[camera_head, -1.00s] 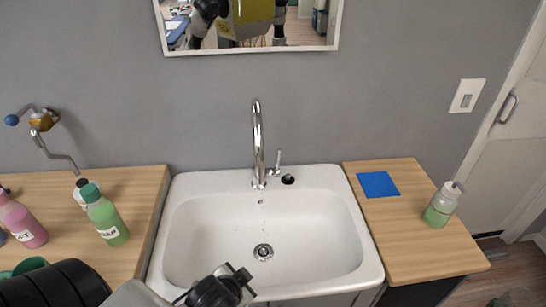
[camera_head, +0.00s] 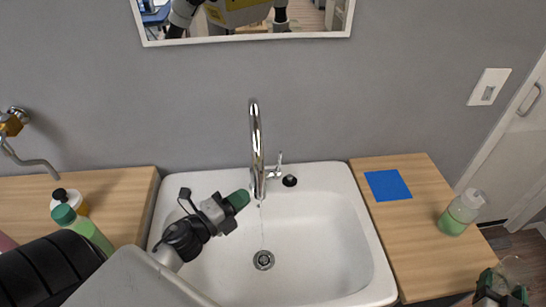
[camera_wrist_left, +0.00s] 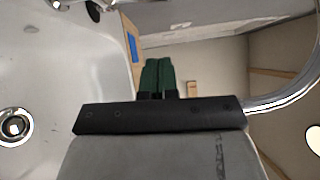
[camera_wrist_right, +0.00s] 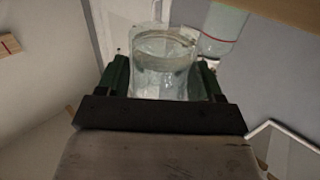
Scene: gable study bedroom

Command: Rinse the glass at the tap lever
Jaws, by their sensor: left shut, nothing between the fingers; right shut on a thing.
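The chrome tap (camera_head: 257,140) stands at the back of the white sink, with its small lever (camera_head: 279,162) upright on the right side. A thin trickle of water (camera_head: 262,228) shows below the spout. My left gripper (camera_head: 238,201) is over the basin, left of the spout; its green fingertips are shut and empty, as the left wrist view also shows. My right gripper (camera_head: 500,290) is at the lower right corner, in front of the right counter. It is shut on the clear glass (camera_wrist_right: 163,65), which stands between the fingers in the right wrist view.
The sink (camera_head: 330,240) has a drain (camera_head: 263,260) in its floor. The right counter (camera_head: 415,240) holds a blue mat (camera_head: 388,185) and a green-filled bottle (camera_head: 460,213). The left counter (camera_head: 120,190) holds several bottles. A mirror (camera_head: 245,38) hangs above.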

